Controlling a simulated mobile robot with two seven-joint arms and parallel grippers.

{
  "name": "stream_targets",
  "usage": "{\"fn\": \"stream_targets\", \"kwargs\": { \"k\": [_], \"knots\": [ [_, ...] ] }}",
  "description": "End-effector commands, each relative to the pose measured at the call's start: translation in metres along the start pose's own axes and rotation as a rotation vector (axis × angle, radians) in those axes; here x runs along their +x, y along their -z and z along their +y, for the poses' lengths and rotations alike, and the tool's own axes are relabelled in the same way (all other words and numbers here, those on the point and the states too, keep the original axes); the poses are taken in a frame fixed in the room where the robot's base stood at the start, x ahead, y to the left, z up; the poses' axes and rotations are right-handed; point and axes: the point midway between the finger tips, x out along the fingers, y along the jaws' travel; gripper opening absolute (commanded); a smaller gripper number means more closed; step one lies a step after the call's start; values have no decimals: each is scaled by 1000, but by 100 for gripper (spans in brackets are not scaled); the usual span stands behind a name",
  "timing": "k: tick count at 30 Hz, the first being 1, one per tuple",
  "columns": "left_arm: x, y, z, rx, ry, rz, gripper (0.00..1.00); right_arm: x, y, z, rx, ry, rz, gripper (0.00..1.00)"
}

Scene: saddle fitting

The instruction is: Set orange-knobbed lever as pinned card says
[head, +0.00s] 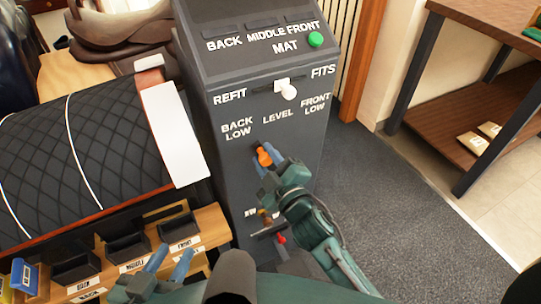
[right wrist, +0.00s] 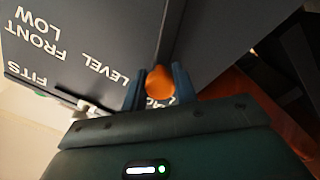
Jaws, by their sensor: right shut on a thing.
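The orange knob (head: 264,157) of the lever stands out from the dark console (head: 225,165), below the labels BACK LOW, LEVEL and FRONT LOW. In the head view it sits below and a little left of LEVEL; its slot is mostly hidden. My right gripper (head: 268,153) is shut on the knob, one blue finger on each side. The right wrist view shows the knob (right wrist: 160,82) between the fingers of my right gripper (right wrist: 158,88). My left gripper (head: 168,262) is open and empty, low over the wooden shelf. I cannot make out a pinned card.
A white-knobbed slider (head: 288,90) sits between REFIT and FITS. Above it is a green button (head: 315,39) by MAT. A smaller red control (head: 281,238) is low on the console. Dark bins (head: 128,248) stand at left beside the quilted pad (head: 90,150). Floor at right is clear.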

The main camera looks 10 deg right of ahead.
Motion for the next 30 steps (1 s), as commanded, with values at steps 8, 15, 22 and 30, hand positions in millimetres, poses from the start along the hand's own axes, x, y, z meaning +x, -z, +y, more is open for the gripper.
{"fn": "stream_targets", "kwargs": {
  "k": [8,15,22,30],
  "knots": [
    [-1,1,-1,2,2,2,36,0,1,-3,-12,4,1,0],
    [-1,0,-1,2,3,1,36,-1,1,-4,-12,6,1,35],
    [-1,-2,-2,2,3,-5,36,0,1,-3,-11,3,0,50],
    [0,-2,-2,2,4,-6,36,0,0,-1,-11,2,-1,50]
  ]
}}
